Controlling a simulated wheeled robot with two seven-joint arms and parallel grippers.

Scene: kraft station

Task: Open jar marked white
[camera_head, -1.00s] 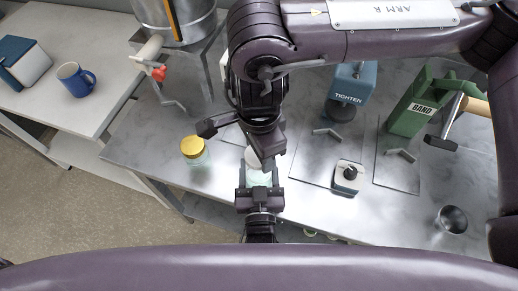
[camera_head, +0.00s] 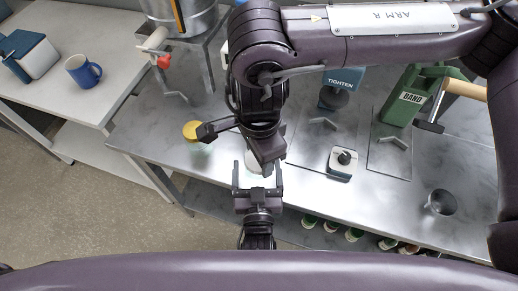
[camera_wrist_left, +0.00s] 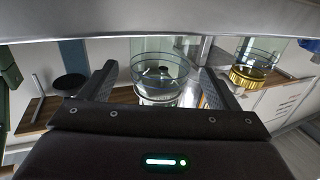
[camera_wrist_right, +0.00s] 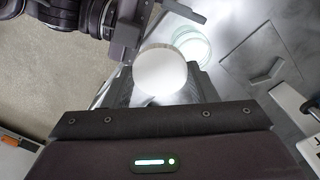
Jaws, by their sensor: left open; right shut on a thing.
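The white lid (camera_wrist_right: 160,72) is a plain round disc between the fingers of my right gripper (camera_wrist_right: 158,85), which is shut on it. The clear glass jar (camera_wrist_right: 192,46) shows in the right wrist view behind the lid, its round rim offset to the right. In the left wrist view, the jar (camera_wrist_left: 160,72) stands between the spread fingers of my left gripper (camera_wrist_left: 160,88), with no lid visible on it. In the head view, my left gripper (camera_head: 257,180) is open in front of the jar, which my right gripper (camera_head: 267,165) largely hides.
A gold-lidded jar (camera_head: 192,132) stands to the left on the metal table. A small white device (camera_head: 343,162), a blue TIGHTEN station (camera_head: 343,82), a green BAND station (camera_head: 403,95) and a metal cup (camera_head: 440,202) stand to the right. Bottles (camera_head: 330,227) sit below the front edge.

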